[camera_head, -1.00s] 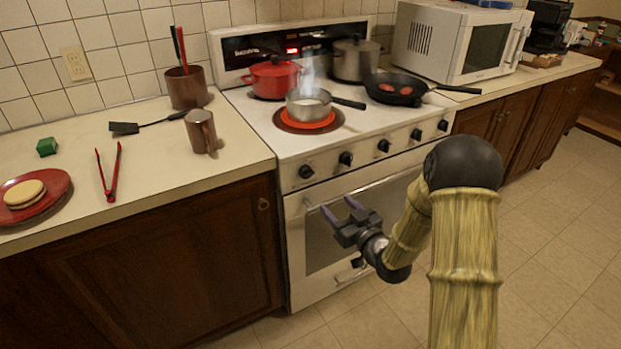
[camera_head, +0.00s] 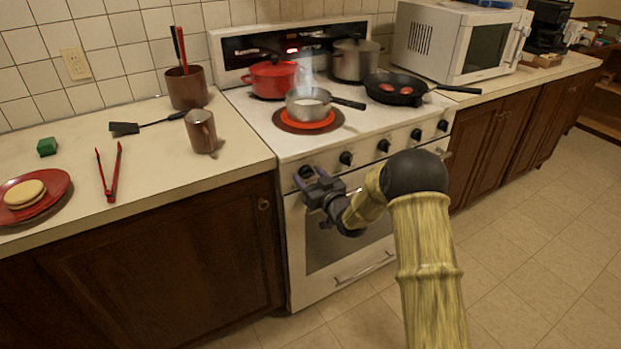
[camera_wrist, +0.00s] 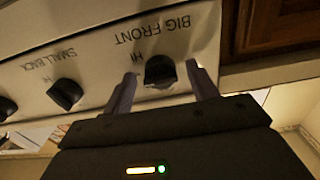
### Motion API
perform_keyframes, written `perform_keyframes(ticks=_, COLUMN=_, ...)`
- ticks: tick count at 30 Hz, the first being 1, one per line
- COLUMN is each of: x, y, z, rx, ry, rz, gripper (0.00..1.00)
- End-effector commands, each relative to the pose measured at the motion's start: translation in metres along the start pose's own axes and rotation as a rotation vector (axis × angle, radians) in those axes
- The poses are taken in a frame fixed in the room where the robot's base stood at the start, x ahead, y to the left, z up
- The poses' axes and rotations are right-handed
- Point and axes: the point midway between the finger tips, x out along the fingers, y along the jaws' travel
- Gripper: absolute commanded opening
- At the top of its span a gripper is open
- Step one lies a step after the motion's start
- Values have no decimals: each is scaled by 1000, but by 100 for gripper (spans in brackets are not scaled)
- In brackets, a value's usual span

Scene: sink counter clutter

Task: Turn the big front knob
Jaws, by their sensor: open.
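The big front knob (camera_wrist: 160,71) is black, under the label "BIG FRONT", which reads upside down in the wrist view. In the head view it is the leftmost knob (camera_head: 306,172) on the stove's front panel, partly behind my gripper. My gripper (camera_head: 309,180) is open, with its fingers pointing at the panel. In the wrist view one finger of my gripper (camera_wrist: 160,80) is on each side of the knob, with a gap on both sides. I cannot tell whether the fingertips reach the panel.
Other knobs (camera_head: 346,158) line the panel (camera_head: 325,165) to the right, including the small back knob (camera_wrist: 66,94). A steaming saucepan (camera_head: 307,104) sits on the glowing front burner (camera_head: 300,126). The counter (camera_head: 235,155) lies left.

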Motion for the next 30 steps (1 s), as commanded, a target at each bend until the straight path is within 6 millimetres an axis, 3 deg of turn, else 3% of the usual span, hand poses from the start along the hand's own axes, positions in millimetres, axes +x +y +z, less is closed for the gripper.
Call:
perform_keyframes(ticks=8, x=1, y=0, z=0, rx=1, ry=0, rz=0, gripper=58)
perform_keyframes(ticks=15, x=1, y=0, z=0, rx=1, ry=0, rz=1, gripper=14)
perform_keyframes(ticks=30, x=1, y=0, z=3, rx=-90, ry=-1, rz=1, gripper=14)
